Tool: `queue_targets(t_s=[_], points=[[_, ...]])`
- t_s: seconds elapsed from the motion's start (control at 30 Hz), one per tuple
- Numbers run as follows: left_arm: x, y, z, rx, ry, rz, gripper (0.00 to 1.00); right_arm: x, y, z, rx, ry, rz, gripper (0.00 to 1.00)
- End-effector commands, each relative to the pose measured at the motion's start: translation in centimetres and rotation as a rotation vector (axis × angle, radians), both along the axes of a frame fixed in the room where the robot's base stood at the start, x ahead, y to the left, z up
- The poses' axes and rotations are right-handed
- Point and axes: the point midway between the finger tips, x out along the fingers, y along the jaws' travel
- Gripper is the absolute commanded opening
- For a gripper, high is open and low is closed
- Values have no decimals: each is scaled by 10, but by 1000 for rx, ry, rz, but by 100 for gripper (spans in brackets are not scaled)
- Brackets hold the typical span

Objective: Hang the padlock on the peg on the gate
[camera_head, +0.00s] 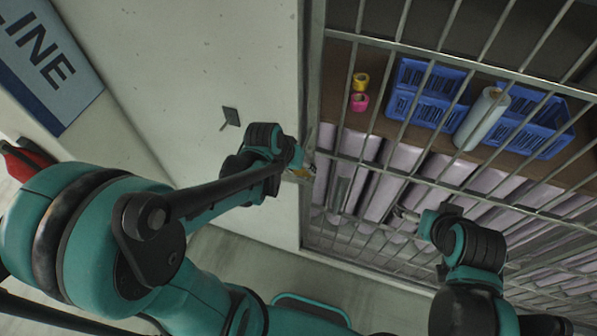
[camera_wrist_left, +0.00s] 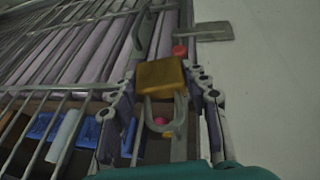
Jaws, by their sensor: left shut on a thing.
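The padlock has a golden-yellow body (camera_wrist_left: 161,76) and a grey shackle and shows in the left wrist view. My left gripper (camera_wrist_left: 160,92) is shut on it, with a finger at each side. In the head view, a small yellow bit of the padlock (camera_head: 301,171) shows at my left gripper (camera_head: 297,161), beside the gate's left edge. The barred gate (camera_head: 441,57) fills the right of the head view. A red-tipped knob (camera_wrist_left: 180,51), possibly the peg, appears just beyond the padlock. My right gripper (camera_head: 405,213) is close to the gate bars; its jaws are unclear.
Behind the bars, a shelf holds blue crates (camera_head: 428,82), a pale roll (camera_head: 482,118) and yellow and pink tape rolls (camera_head: 360,102). A pale wall (camera_head: 180,70) with a small dark plate (camera_head: 231,116) stands left of the gate. Floor shows below.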

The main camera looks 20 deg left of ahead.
Motion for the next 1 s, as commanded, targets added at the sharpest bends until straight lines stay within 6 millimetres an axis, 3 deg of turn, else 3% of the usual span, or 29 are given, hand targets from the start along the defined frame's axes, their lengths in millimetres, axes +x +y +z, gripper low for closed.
queue_targets(t_s=[1.0], points=[[65, -2, -4, 0, 0, -1, 10, 0, 0, -5, 0, 0, 0, 98]])
